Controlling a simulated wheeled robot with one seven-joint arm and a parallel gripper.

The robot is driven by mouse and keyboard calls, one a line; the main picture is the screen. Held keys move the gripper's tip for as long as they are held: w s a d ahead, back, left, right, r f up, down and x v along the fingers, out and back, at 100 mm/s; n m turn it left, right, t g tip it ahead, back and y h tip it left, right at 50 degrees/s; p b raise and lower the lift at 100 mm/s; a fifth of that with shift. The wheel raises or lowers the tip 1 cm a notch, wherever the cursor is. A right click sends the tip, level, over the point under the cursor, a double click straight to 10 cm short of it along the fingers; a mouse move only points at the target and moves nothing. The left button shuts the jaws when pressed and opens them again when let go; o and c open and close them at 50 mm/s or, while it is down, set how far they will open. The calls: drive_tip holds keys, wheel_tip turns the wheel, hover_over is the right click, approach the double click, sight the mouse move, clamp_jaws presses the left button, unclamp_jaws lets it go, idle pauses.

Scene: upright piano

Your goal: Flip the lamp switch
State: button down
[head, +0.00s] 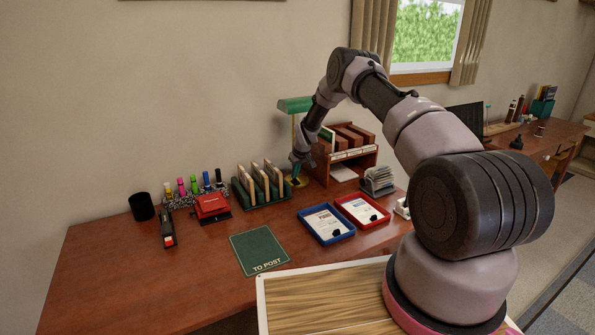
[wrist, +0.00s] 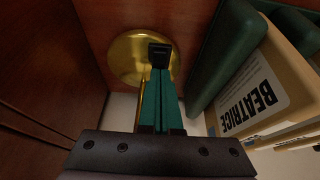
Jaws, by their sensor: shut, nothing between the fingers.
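The desk lamp has a green shade (head: 296,104) on a thin brass stem and a round brass base (head: 301,181) on the desk. In the wrist view the brass base (wrist: 127,62) lies just beyond my fingers. My gripper (head: 296,178) points down at the base with its teal fingers together and empty. In the wrist view the gripper (wrist: 160,68) ends at a small black block over the base. I cannot tell whether this block is the lamp switch or my fingertips, or whether there is contact. No glow shows at the shade.
A green rack (head: 254,203) of envelopes stands just left of the base; a card marked BEATRICE (wrist: 252,97) is close in the wrist view. A wooden shelf unit (head: 338,176) stands close on the right. Blue (head: 343,236) and red trays (head: 379,219) lie in front.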

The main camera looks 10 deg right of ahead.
sight(296, 181)
drive_tip(key=r, duration=0.4)
drive_tip(key=shift+s+d+r, duration=0.1)
drive_tip(key=shift+s+r, duration=0.1)
drive_tip(key=shift+r, duration=0.05)
drive_tip(key=s+d+r, duration=0.2)
drive_tip(key=s+r, duration=0.4)
drive_tip(key=shift+s+r, duration=0.15)
drive_tip(key=shift+s, duration=0.05)
